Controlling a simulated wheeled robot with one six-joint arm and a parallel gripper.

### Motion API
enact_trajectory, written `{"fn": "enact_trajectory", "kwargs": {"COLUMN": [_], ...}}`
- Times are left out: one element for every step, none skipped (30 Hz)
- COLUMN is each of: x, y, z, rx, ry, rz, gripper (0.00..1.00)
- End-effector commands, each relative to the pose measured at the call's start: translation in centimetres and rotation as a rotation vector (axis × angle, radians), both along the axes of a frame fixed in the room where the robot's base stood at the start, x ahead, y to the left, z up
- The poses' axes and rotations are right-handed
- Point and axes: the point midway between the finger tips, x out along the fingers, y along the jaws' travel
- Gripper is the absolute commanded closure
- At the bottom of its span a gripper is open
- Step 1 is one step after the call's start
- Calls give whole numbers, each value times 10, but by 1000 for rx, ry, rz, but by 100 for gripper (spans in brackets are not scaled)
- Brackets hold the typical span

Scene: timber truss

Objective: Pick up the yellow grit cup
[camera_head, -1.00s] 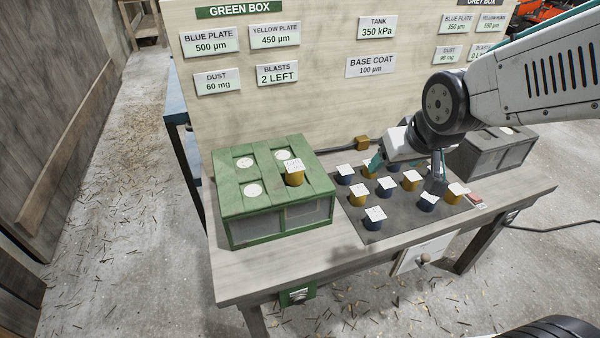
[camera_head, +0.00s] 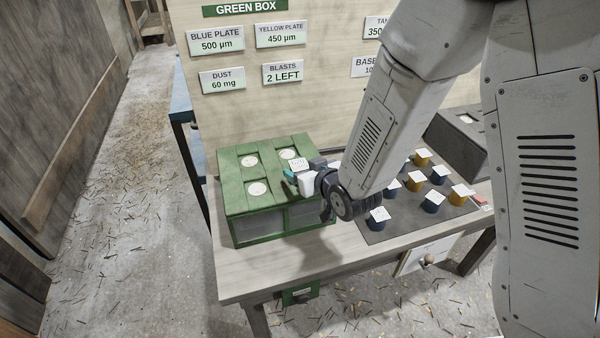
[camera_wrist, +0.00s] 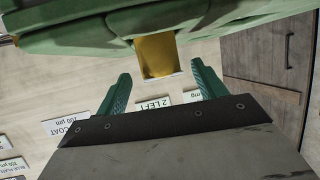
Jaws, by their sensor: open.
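A yellow cup (camera_wrist: 155,53) stands out from the green box (camera_wrist: 70,38) in the wrist view, just ahead of my open fingertips and lined up with the gap between them. In the head view its white labelled top (camera_head: 299,163) shows above the green box (camera_head: 262,226), and my gripper (camera_head: 294,178) hides most of its body. The label is too small to read. My gripper also shows in the wrist view (camera_wrist: 161,68), with its two green fingers apart and nothing held. I cannot tell whether the fingertips reach around the cup's sides.
Several yellow and blue cups with white labels stand on a dark mat (camera_head: 375,236) on the bench (camera_head: 240,284), right of the green box. A grey box (camera_head: 455,140) is behind the mat. The signboard (camera_head: 320,100) rises behind the green box.

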Motion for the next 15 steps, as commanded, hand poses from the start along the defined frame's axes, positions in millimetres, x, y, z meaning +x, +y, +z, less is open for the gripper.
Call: {"fn": "enact_trajectory", "kwargs": {"x": [5,8,13,17,21,26,29,33,36,38,40,41,42,42,42], "y": [3,4,7,9,12,15,16,18,19,21,21,22,23,23,23], "z": [-3,-4,-6,-8,-10,-12,-14,-15,-17,-18,-18,-19,-19,-19,-19], "rx": [0,0,0,0,-1,-1,-1,-1,-1,-1,-1,-1,-1,-1,-1], "ry": [1,1,0,1,2,2,2,2,2,2,1,1,1,1,1], "rz": [0,0,0,0,0,0,-1,-1,-1,-1,-1,-1,-1,-1,-1], "gripper": [30,30,30,30,30,30,30,30,30,30,30,30,30,30,30]}}
